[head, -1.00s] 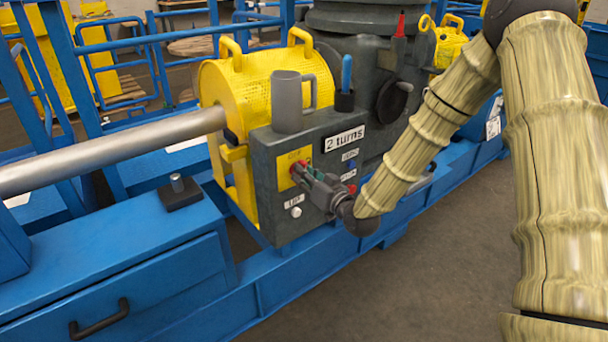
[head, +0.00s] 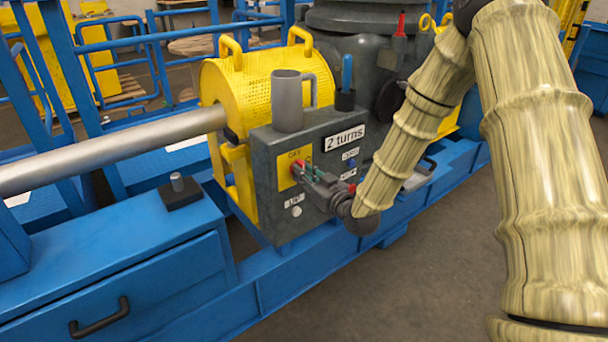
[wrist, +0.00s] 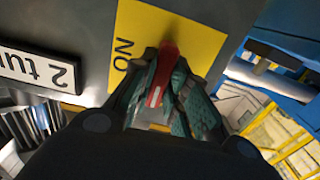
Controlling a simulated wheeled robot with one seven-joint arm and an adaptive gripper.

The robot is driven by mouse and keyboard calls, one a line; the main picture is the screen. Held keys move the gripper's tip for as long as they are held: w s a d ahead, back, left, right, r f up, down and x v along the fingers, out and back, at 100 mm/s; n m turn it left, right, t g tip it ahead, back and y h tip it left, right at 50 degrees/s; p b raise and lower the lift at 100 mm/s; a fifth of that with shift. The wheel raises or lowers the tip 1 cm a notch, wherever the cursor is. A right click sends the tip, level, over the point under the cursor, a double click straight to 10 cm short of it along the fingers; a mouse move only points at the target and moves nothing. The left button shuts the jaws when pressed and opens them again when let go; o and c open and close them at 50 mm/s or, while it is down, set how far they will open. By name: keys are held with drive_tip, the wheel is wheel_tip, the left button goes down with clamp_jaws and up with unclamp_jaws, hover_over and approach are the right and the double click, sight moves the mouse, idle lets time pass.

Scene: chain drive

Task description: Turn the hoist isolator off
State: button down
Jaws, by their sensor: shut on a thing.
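The hoist isolator is a red handle (head: 298,166) on a yellow plate (head: 285,172), on the front of a dark grey control box (head: 265,168). In the wrist view the red handle (wrist: 163,75) stands between the teal finger pads. The yellow plate (wrist: 205,45) shows the word ON beside it, turned sideways. My gripper (head: 307,172) is shut on the red handle, and it also shows in the wrist view (wrist: 163,90). The fingers hide part of the handle and plate, so its exact setting is hard to read.
A grey mug (head: 288,105) and a holder with a blue-handled thing (head: 346,75) stand on the box. A "2 turns" label (head: 345,138), a blue button (head: 352,163) and a white knob (head: 296,211) are close to my gripper. Open floor lies at the front right.

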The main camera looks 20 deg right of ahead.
drive_tip(key=shift+f, duration=0.1)
drive_tip(key=c, duration=1.4)
unclamp_jaws()
drive_tip(key=shift+d, duration=0.1)
drive_tip(key=shift+s, duration=0.1)
drive_tip(key=v, duration=1.2)
